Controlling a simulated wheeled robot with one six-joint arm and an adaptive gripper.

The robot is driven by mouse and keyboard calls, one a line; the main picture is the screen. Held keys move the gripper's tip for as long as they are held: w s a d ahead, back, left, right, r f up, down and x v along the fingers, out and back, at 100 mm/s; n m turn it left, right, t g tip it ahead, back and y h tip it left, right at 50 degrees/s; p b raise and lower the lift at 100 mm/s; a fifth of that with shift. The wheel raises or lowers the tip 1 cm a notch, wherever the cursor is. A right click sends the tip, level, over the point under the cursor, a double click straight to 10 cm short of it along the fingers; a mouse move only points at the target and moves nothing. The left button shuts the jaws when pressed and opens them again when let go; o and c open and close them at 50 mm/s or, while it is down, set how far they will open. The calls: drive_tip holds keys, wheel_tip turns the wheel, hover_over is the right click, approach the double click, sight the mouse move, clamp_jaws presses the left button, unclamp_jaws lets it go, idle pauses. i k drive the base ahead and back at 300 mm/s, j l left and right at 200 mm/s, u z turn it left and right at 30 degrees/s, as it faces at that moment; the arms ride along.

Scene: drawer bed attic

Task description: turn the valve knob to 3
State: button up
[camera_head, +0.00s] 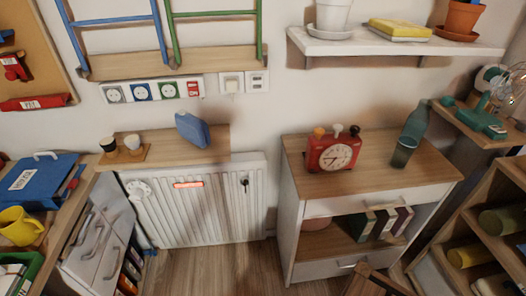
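A white radiator (205,222) stands against the back wall under a wooden shelf board. A round white valve knob (139,190) sits at its upper left; its numbers are too small to read, so I cannot tell its setting. An orange-red label (188,184) is on the radiator's upper front. A small black fitting (244,182) is at the upper right of the radiator. My gripper is not in view.
A blue pouch (193,130) and two cups lie on the board above the radiator. A drawer cabinet (104,246) stands close on the left; a wooden-topped cabinet (400,179) with a red clock (333,153) stands on the right. Wooden floor (205,275) is clear before the radiator.

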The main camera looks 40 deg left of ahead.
sight(137, 193)
drive_tip(key=u, duration=2.1)
